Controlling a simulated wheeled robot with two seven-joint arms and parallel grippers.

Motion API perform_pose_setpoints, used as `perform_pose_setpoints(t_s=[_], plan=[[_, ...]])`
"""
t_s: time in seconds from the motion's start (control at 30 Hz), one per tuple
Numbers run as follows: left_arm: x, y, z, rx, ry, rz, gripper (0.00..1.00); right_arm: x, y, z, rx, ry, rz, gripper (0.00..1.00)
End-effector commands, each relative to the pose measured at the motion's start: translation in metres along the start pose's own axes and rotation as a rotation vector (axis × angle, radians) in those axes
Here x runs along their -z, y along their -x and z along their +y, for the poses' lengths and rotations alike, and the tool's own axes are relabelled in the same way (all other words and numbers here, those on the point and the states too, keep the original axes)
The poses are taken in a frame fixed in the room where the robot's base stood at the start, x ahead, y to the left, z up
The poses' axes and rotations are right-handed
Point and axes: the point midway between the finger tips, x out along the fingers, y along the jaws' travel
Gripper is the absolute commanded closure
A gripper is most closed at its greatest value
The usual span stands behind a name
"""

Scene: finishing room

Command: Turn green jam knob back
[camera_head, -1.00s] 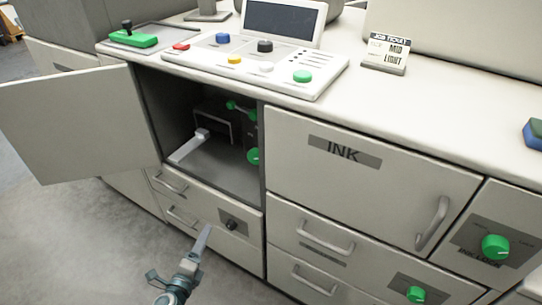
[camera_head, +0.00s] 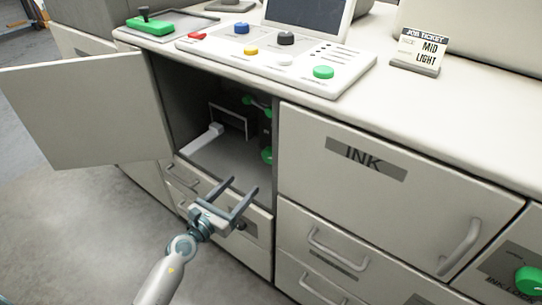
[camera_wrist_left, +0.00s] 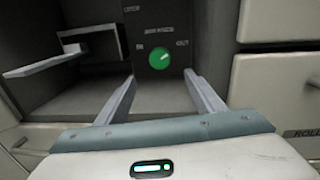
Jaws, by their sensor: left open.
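The green jam knob (camera_wrist_left: 159,58) is on a dark panel inside the open cabinet, with lettering around it and a pale mark on its face. In the head view a green knob (camera_head: 267,155) shows low on the compartment's right side. My left gripper (camera_head: 244,190) is open and empty in front of the compartment opening, below and short of the knob. In the left wrist view its two fingers (camera_wrist_left: 160,88) point into the compartment, with the knob beyond and between them. My right gripper is not in view.
The open door (camera_head: 85,112) stands out to the left. A pale lever (camera_head: 203,139) sits in the compartment, left of the knob. Drawers (camera_head: 182,190) lie below the opening, and the closed INK door (camera_head: 400,190) is on the right. A control panel (camera_head: 290,62) is on the counter above.

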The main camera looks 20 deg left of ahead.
Motion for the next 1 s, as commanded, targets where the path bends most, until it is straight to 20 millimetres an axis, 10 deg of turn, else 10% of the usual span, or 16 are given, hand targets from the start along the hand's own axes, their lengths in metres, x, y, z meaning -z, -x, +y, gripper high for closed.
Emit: perform_pose_setpoints(t_s=[0.37, 1.0], plan=[[-0.001, -0.031, 0.000, 0.000, 0.002, -0.002, 0.38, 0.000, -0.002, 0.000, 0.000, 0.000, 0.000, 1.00], [0.001, -0.143, 0.000, 0.000, 0.002, -0.002, 0.38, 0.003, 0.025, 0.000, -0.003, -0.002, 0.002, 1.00]])
